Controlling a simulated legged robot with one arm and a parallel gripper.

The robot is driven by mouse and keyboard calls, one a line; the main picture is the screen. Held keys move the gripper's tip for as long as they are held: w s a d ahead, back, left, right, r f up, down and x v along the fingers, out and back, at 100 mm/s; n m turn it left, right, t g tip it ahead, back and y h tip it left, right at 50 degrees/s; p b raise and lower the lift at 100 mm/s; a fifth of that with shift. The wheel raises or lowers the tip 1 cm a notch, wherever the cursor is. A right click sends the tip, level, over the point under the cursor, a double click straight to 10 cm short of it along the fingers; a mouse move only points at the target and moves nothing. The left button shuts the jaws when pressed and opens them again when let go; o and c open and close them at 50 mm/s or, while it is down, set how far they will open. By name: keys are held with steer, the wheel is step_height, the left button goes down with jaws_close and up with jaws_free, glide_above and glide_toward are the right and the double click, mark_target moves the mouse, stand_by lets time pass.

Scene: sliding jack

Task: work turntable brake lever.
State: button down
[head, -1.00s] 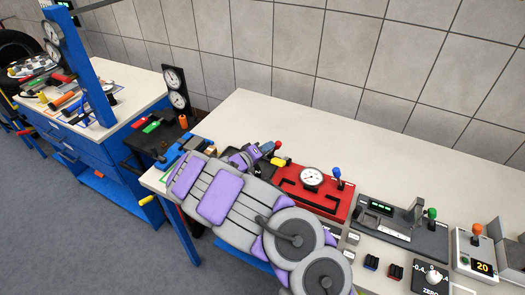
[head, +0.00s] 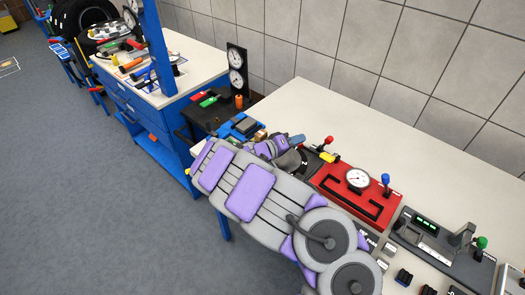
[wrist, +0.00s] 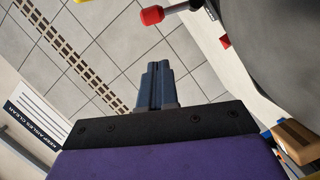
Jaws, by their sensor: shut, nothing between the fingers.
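The turntable (head: 297,160) is a dark round disc on the bench, partly hidden behind my gripper (head: 298,140). In the wrist view a large grey curved surface (wrist: 265,50), likely the turntable, fills the upper right. A lever with a red knob (head: 328,141) stands at the turntable's far side, likely the brake lever. My gripper's blue fingers (wrist: 158,88) are together and empty, apart from that knob. In the head view they are left of the red-knobbed lever.
A yellow piece (head: 328,157) sits beside the red slotted panel (head: 357,197), which has a gauge and a blue-knobbed lever. A grey unit with a green-knobbed lever (head: 481,243) stands further right. The back of the white bench (head: 345,125) is clear.

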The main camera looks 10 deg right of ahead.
steer(key=p+v, duration=0.2)
steer(key=v, duration=1.3)
steer(key=shift+f, duration=0.2)
